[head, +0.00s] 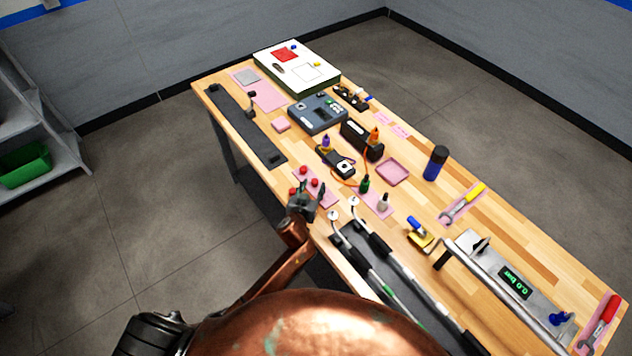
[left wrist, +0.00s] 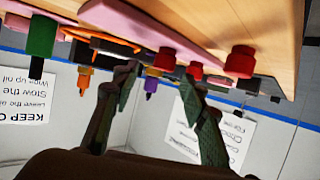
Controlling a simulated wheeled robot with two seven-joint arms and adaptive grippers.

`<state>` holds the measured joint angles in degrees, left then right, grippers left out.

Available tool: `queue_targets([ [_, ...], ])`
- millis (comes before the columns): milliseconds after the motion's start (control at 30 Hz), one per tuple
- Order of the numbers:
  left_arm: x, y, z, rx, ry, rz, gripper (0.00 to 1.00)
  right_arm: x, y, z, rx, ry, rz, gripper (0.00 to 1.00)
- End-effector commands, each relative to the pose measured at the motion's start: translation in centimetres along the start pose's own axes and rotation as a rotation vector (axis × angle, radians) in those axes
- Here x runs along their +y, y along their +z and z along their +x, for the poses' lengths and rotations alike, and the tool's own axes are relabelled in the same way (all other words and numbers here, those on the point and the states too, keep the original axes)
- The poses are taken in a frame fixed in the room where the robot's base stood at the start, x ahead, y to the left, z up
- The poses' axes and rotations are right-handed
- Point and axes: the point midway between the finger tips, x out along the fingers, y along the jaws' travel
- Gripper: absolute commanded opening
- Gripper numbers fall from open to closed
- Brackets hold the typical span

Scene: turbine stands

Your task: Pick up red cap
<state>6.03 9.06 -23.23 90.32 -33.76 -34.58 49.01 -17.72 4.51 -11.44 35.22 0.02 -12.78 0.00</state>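Three small red caps lie on or beside a pink pad (head: 326,197) near the table's front edge in the head view: a far cap (head: 304,170), a cap on the right (head: 314,183) and a cap on the left (head: 293,191). My left gripper (head: 304,201) is just in front of them, at the table edge. In the upside-down left wrist view, the gripper (left wrist: 158,78) has its two fingers spread with nothing between them. Red caps show beyond the fingertips, one near the middle (left wrist: 166,59) and a larger one to the right (left wrist: 240,61). My right gripper is not in view.
The wooden table (head: 400,207) holds several tools. A black device (head: 342,165) and small bottles, one green (head: 364,183), stand behind the caps.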

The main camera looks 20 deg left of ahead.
Motion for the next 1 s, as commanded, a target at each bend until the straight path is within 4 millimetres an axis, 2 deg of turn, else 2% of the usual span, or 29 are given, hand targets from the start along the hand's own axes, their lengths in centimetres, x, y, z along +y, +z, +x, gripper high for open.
queue_targets([
  [67, -0.3, 0.1, 0.9, -0.001, -0.003, 0.003, 0.4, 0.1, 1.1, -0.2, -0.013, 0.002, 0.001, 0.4],
  [167, -0.3, 0.3, 2.3, -0.001, -0.004, 0.001, 0.4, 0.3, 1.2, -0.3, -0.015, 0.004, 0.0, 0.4],
  [333, -0.2, 0.4, 4.2, 0.0, -0.002, 0.0, 0.4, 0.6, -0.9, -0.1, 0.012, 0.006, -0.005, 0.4],
  [500, -0.1, 0.4, 4.7, 0.0, 0.0, -0.001, 0.4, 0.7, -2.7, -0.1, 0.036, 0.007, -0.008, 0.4],
  [667, -0.1, 0.4, 4.7, 0.0, 0.002, 0.0, 0.39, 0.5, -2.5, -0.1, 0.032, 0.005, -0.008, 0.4],
  [1000, -0.1, 0.4, 4.7, 0.0, 0.001, 0.0, 0.16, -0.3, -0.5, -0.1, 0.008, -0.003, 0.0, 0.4],
])
